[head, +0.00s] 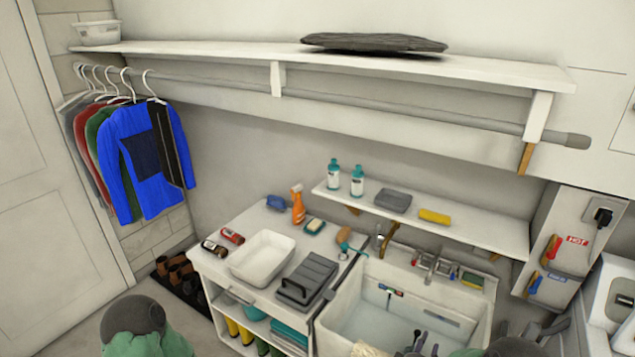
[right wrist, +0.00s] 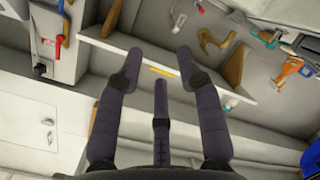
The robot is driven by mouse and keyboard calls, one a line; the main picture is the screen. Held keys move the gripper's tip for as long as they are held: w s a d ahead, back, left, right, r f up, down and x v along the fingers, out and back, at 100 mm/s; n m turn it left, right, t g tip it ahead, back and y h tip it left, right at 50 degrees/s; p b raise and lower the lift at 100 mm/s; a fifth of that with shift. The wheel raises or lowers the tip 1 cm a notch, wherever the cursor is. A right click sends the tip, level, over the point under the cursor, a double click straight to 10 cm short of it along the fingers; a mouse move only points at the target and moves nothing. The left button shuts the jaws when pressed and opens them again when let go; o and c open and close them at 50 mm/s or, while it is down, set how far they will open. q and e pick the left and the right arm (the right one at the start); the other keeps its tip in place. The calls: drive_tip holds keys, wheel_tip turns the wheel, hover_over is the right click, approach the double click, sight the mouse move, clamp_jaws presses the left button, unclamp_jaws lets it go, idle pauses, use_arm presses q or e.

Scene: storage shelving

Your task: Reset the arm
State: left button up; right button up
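My right gripper (head: 425,344) shows at the bottom edge of the head view, in front of the white sink (head: 375,312). Only its dark fingertips show there. In the right wrist view the right gripper's fingers (right wrist: 158,62) are spread apart with nothing between them. They point toward the wall, and that view is turned upside down. A green and dark part of my left arm (head: 145,335) shows at the bottom left of the head view. My left gripper is out of view.
Clothes (head: 145,158) hang from a rail under the upper shelf (head: 230,52).

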drive_tip(key=s+a+f+m+g+y+b, duration=0.1)
drive_tip(key=s+a+f+g+y+b, duration=0.1)
drive_tip(key=a+f+y, duration=0.3)
drive_tip(key=s+a+f+m+g+b, duration=0.1)
drive_tip(key=s+a+f+b, duration=0.15)
drive_tip(key=f, duration=0.45)
drive_tip(key=s+a+f+m+g+y+b, duration=0.1)
drive_tip(key=s+a+f+g+y, duration=0.2)
drive_tip(key=f, duration=0.4)
drive_tip(key=s+a+f+m+g+y+b, duration=0.2)
drive_tip(key=s+a+f+g, duration=0.1)
drive_tip(key=s, duration=0.5)
drive_tip(key=s+a+f+m+g+y+b, duration=0.2)
drive_tip(key=s+a+f+g, duration=0.1)
drive_tip(key=s+a+f, duration=0.2)
drive_tip(key=s+a, duration=0.2)
drive_tip(key=s, duration=0.2)
drive_tip(key=shift+s+f+y, duration=0.15)
drive_tip(key=shift+s+y, duration=0.1)
drive_tip(key=shift+y, duration=0.05)
